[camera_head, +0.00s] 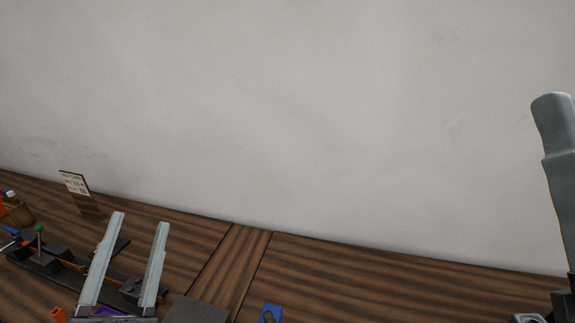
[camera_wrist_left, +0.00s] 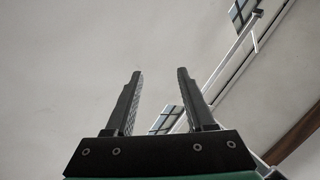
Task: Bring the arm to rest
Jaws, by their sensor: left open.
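My left gripper (camera_head: 140,219) shows at the lower left of the head view, its two pale fingers pointing up and spread apart. It is open with nothing between the fingers. Behind it the table is partly hidden. The left wrist view also shows the gripper (camera_wrist_left: 160,72) open and empty, against a plain pale surface. A grey link of my own body stands at the right edge of the head view. My right gripper does not show.
A dark assembly (camera_head: 45,262) with a green-topped pin lies left of the gripper on the wooden table (camera_head: 330,265). A small sign (camera_head: 75,183) stands behind it. A blue item (camera_head: 271,314) and a dark flat plate (camera_head: 196,311) are at the bottom edge. A pale wall fills the back.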

